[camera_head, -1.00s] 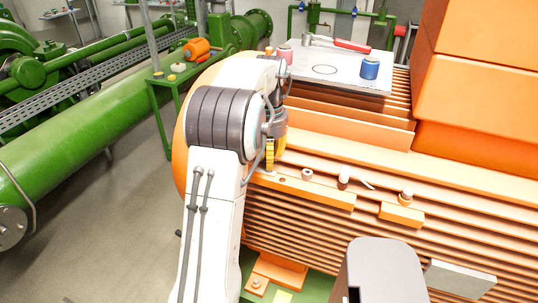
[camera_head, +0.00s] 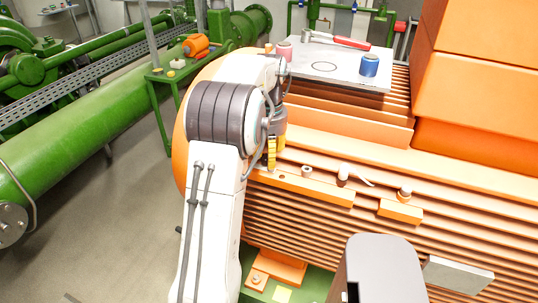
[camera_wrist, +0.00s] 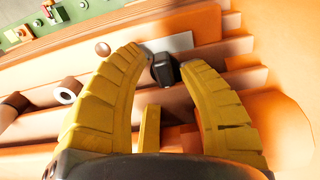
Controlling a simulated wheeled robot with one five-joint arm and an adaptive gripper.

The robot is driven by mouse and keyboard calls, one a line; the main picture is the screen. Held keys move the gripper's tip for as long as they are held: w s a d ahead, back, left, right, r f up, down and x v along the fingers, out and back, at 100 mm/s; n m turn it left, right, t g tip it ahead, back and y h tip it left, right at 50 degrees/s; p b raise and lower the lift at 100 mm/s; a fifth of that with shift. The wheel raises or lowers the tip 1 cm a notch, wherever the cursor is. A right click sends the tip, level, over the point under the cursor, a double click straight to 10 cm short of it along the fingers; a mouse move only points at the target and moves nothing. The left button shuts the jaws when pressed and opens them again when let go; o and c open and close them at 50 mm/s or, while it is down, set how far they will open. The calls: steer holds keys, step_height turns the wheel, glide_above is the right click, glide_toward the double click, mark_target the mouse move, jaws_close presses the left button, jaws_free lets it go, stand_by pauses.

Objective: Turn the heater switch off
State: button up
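My gripper (camera_wrist: 168,62) has two curved yellow ribbed fingers, apart from each other. A small black block (camera_wrist: 163,72), perhaps the heater switch, shows between their tips in the wrist view. I cannot tell whether the fingers touch it. A short yellow bar (camera_wrist: 150,128) shows between the fingers; I cannot tell what it belongs to. In the head view my gripper (camera_head: 272,158) is at the left end of the orange ribbed machine (camera_head: 300,225), partly hidden by my arm. The black block is hidden there, and no switch label is legible.
A pale ring fitting (camera_head: 307,171), a fitting with a thin lever (camera_head: 345,174) and a knob (camera_head: 404,193) line the orange ledge right of my gripper. Behind, a grey plate (camera_head: 320,55) carries a blue spool (camera_head: 369,65) and a red-handled tool (camera_head: 350,42). Open floor lies left.

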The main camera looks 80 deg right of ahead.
steer(key=shift+o, duration=1.2)
steer(key=shift+r, duration=0.1)
step_height(320, 180, up, 12)
stand_by(0.7)
